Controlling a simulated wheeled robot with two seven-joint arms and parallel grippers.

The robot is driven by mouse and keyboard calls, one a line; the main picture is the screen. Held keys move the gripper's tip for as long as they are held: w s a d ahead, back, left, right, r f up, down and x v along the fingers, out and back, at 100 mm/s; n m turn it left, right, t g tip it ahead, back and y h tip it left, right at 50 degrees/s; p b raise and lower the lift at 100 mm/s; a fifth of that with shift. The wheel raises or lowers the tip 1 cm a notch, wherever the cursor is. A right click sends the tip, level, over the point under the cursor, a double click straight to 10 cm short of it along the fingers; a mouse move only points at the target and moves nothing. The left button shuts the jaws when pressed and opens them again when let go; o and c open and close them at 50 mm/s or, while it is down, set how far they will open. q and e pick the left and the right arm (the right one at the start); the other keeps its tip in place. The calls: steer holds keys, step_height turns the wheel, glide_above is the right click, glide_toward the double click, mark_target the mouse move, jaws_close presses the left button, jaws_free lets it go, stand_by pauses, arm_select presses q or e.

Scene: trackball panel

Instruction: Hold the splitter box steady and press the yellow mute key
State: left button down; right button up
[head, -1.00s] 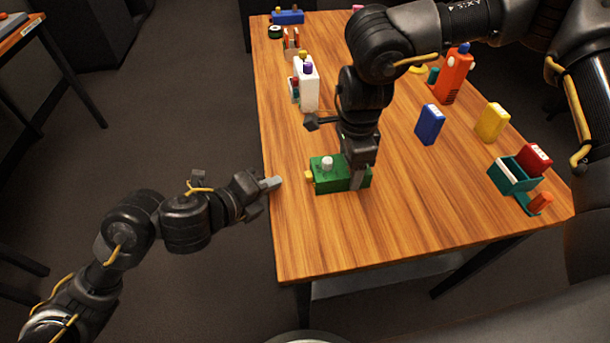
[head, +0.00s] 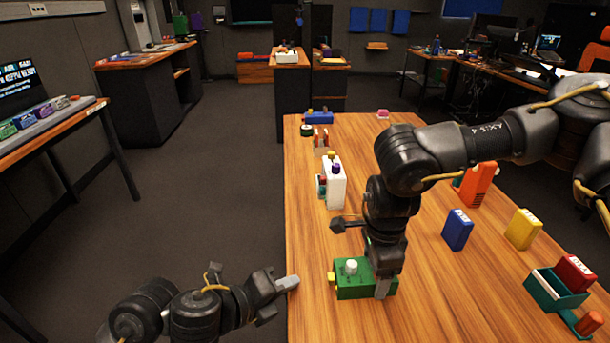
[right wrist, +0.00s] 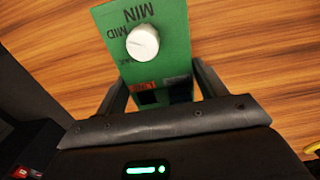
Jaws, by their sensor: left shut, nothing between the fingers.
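The green splitter box (head: 355,291) stands on the wooden table near its left edge. It has a white knob (head: 351,267) on top and a yellow mute key (head: 332,278) on its left side. My right gripper (head: 386,281) is shut on the right end of the box, a finger on each side. In the right wrist view the box (right wrist: 170,28) sits between the fingers, the white knob (right wrist: 142,42) facing the camera. My left gripper (head: 292,283) is shut and empty at the table's left edge, left of the key with a small gap.
A white bottle-like box (head: 335,188) stands behind the splitter box. A blue box (head: 457,230), a yellow box (head: 523,229), an orange container (head: 477,184) and a teal bin (head: 556,290) stand to the right. Bare table (head: 440,300) lies between the splitter box and the bin.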

steer(key=o, duration=0.3)
steer(key=shift+o, duration=0.2)
step_height(320, 180, up, 12)
stand_by(0.4)
steer(key=shift+o, duration=1.2)
steer(key=shift+r, duration=0.15)
